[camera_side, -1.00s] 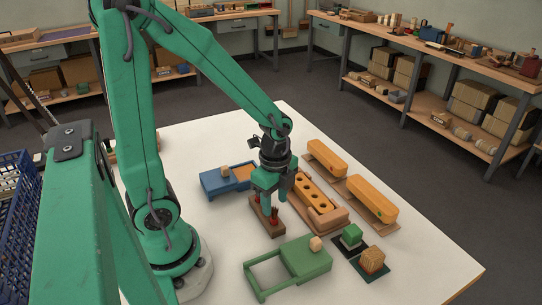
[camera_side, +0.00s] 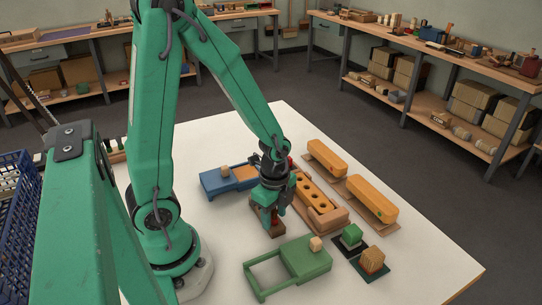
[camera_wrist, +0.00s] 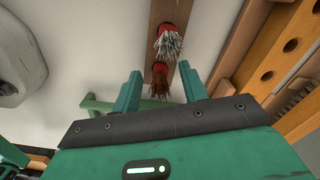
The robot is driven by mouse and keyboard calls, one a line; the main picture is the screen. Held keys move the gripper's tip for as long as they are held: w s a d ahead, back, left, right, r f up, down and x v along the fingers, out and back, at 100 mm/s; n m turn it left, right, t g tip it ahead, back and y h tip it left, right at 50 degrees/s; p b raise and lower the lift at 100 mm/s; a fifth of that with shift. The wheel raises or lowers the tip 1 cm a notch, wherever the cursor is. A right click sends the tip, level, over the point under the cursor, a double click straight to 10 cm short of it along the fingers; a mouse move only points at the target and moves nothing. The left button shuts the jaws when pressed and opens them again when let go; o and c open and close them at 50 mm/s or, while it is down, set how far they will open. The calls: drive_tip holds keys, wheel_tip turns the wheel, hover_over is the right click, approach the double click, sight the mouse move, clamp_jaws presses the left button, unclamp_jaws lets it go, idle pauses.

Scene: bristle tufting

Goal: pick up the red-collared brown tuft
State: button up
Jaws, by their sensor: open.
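The red-collared brown tuft (camera_wrist: 160,82) shows in the wrist view, its dark bristles between the two green fingers of my gripper (camera_wrist: 160,70). A second red-collared tuft with pale grey bristles (camera_wrist: 168,43) is just beyond it. Both are at a narrow brown wooden block (camera_wrist: 158,11). In the side view my gripper (camera_side: 267,209) is low over that block (camera_side: 277,231), and its fingers mostly hide the tufts. The fingers are apart, with a gap seen on both sides of the brown tuft. I cannot tell whether their tips are level with it.
A wooden holder with round holes (camera_side: 318,200) is close on the right. A green frame (camera_side: 305,258) stands in front, and a blue tray (camera_side: 215,184) is behind to the left. Orange blocks (camera_side: 372,199) lie farther right.

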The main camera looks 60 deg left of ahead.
drive_tip(key=shift+c, duration=0.4)
clamp_jaws()
drive_tip(key=shift+r, duration=0.2)
drive_tip(key=shift+r, duration=1.9)
drive_tip(key=s+d+r, duration=0.5)
drive_tip(key=d+r, duration=0.1)
drive_tip(key=d, duration=0.4)
drive_tip(key=shift+s+d+r, duration=0.15)
drive_tip(key=shift+s+r, duration=0.05)
drive_tip(key=shift+r, duration=0.2)
drive_tip(key=shift+w, duration=0.1)
